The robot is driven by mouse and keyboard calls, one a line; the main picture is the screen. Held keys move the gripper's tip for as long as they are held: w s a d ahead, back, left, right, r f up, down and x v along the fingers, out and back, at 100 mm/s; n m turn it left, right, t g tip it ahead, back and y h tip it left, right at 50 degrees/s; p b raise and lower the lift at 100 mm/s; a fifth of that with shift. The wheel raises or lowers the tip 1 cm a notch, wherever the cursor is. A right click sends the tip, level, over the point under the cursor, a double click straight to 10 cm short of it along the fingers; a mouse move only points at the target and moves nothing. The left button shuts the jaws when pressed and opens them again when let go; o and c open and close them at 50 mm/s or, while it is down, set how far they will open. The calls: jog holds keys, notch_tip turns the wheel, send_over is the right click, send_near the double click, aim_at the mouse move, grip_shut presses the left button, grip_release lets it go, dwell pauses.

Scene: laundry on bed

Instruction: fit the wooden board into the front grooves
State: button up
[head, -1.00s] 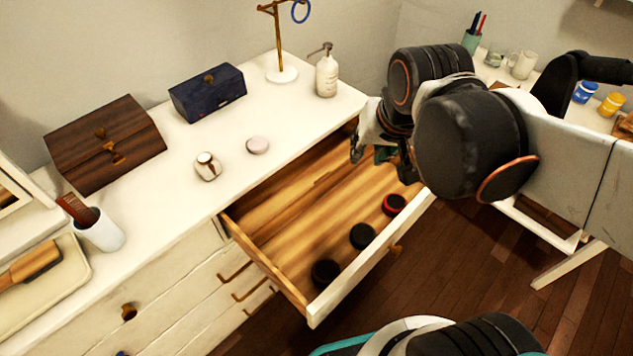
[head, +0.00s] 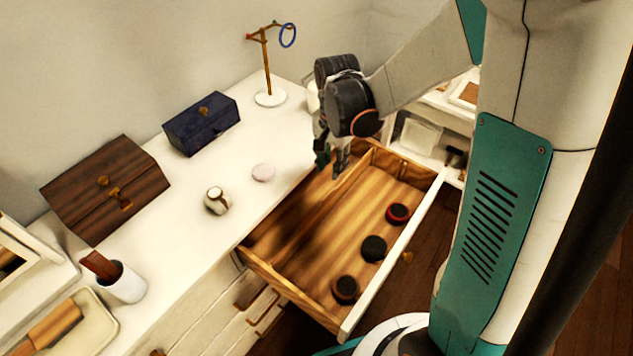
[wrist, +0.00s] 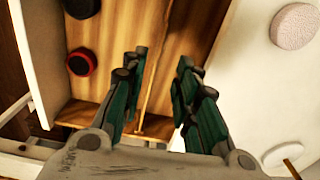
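The open drawer (head: 286,284) has a bare striped wood floor. A thin wooden board (head: 351,178) stands on edge inside it, toward the right end, partly hidden by my gripper. My gripper (head: 330,172) is over the far right part of the drawer, pointing down. In the wrist view my gripper (wrist: 160,64) has its two green-padded fingers wide apart. The board's thin edge (wrist: 153,85) runs between them, and I see no finger closed on it. The front grooves are too small or hidden to make out.
Three dark round tins (head: 374,248) lie along the drawer's front side; one has a red rim (head: 397,213). On the white dresser top (head: 205,262) are a pink puck (head: 263,172), a small jar (head: 216,200), a blue box (head: 202,124), a brown box (head: 105,190) and a ring stand (head: 270,97).

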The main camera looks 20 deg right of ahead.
aim_at(328, 194)
notch_tip(328, 194, down, 9)
jog(key=b, duration=0.3)
jog(key=shift+r, duration=0.1)
jog(key=shift+a+f+b, duration=0.15)
jog(key=shift+f+b, duration=0.7)
jog(key=shift+f, duration=0.5)
jog(key=shift+a+f+b, duration=0.1)
jog(key=shift+f+b, duration=0.7)
jog(key=shift+f, duration=0.55)
jog(key=shift+r, duration=0.1)
grip_shut()
